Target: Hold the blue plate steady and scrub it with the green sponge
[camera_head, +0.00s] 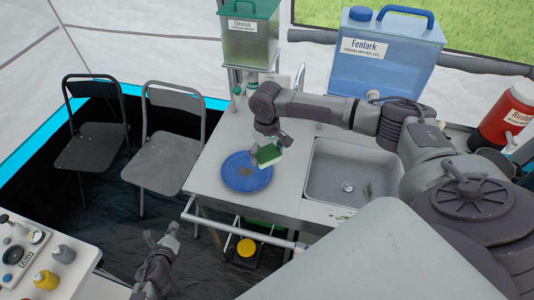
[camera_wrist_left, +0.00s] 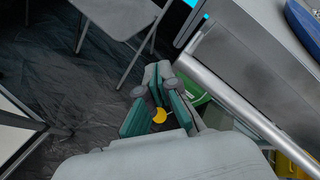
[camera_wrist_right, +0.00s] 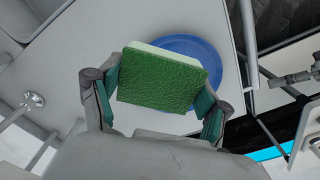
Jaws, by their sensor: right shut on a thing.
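The blue plate (camera_head: 236,182) lies flat on the counter left of the sink, with brownish smudges near its middle. It also shows behind the sponge in the right wrist view (camera_wrist_right: 205,52). My right gripper (camera_head: 274,143) is shut on the green sponge (camera_head: 268,155), which has a pale layer; its green face fills the middle of the right wrist view (camera_wrist_right: 160,80). The sponge is over the plate's right edge; I cannot tell if they touch. My left gripper (camera_head: 171,236) is low in front of the counter, away from the plate, with its fingertips together and empty (camera_wrist_left: 158,72).
The sink (camera_head: 345,185) is right of the plate. A metal rail (camera_head: 240,229) runs along the counter front, between my left gripper and the plate. A green-lidded dispenser (camera_head: 250,40) and a blue water container (camera_head: 385,55) stand behind. Two chairs (camera_head: 172,160) are at left.

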